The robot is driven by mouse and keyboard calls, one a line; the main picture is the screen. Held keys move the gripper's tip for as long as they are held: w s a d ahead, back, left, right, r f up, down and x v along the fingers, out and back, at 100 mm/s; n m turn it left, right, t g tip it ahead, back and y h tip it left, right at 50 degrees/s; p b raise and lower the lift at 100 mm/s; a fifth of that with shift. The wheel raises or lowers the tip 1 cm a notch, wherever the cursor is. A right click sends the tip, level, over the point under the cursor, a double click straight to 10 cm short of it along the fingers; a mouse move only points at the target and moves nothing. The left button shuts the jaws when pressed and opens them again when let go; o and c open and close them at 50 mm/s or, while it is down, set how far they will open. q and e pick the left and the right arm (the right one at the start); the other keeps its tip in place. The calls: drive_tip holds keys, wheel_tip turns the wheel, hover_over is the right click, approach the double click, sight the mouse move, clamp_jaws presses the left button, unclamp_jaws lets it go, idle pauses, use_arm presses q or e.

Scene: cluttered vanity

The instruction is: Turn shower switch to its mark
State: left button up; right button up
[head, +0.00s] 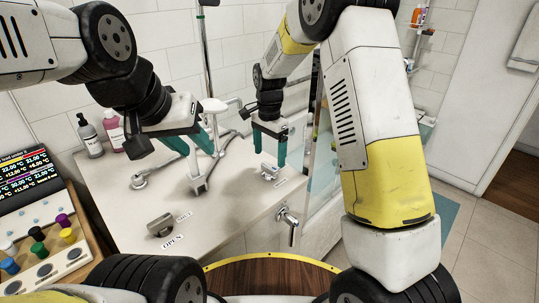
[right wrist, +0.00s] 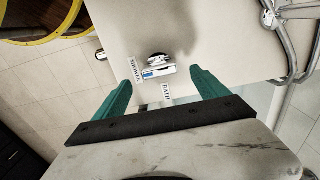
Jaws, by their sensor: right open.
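The shower switch (head: 270,172) is a small metal fitting on the white counter, below my right gripper in the head view. In the right wrist view the switch (right wrist: 158,70) has a chrome knob and a pale bar with a blue patch. A SHOWER label (right wrist: 135,69) lies to its left and a BATH label (right wrist: 166,92) lies below it. My right gripper (head: 270,150) is open, its green fingers pointing down; in the right wrist view the switch shows between and just beyond the fingertips, with no visible contact.
A grey knob (head: 160,225) with an OPEN label is at the counter's front left. A metal tap (head: 288,224) sticks out of the front. Two bottles (head: 90,135) stand at the back left, and a control panel (head: 40,235) is at far left.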

sight(270, 166)
wheel_tip(270, 166, down, 5)
drive_tip(key=shift+f, duration=0.1)
idle(0.3)
drive_tip(key=c, duration=1.4)
